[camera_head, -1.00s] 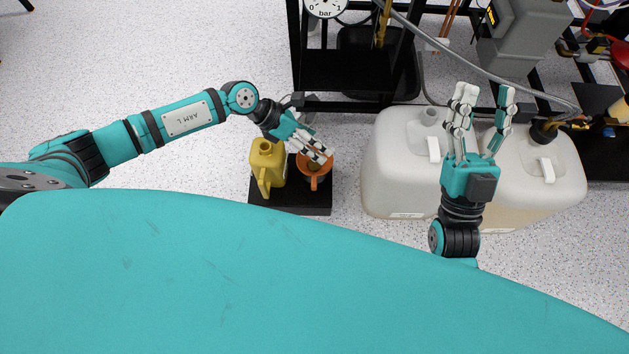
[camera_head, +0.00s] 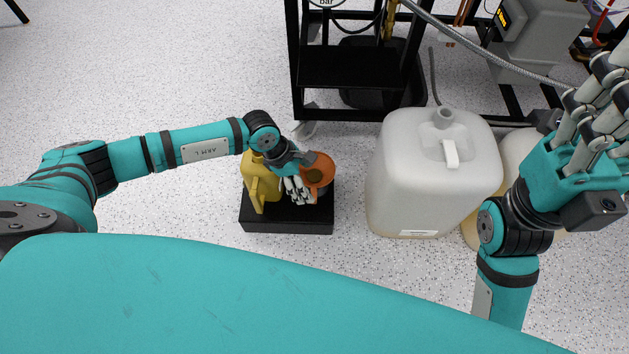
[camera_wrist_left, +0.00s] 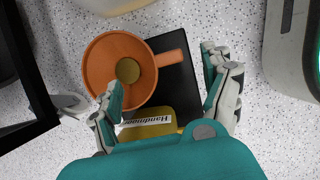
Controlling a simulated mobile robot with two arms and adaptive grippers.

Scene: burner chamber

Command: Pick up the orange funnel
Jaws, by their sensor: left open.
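The orange funnel (camera_head: 322,168) stands upright on a black block (camera_head: 287,226), to the right of a yellow jug (camera_head: 262,192). The left wrist view shows its round bowl (camera_wrist_left: 97,66) and its handle (camera_wrist_left: 171,57) pointing right. My left gripper (camera_head: 299,190) is open beside the funnel in the head view. In the left wrist view its fingers (camera_wrist_left: 163,88) are apart; the left fingers overlap the bowl's near rim and the right ones are beyond the handle's end. Contact cannot be told. My right gripper (camera_head: 597,95) is open, with extended fingers, at the right edge.
A large whitish canister (camera_head: 410,165) stands to the right of the block. A second canister (camera_head: 470,233) is partly hidden behind my right arm. A black metal rack (camera_head: 348,68) stands behind the block. The speckled floor to the left is clear.

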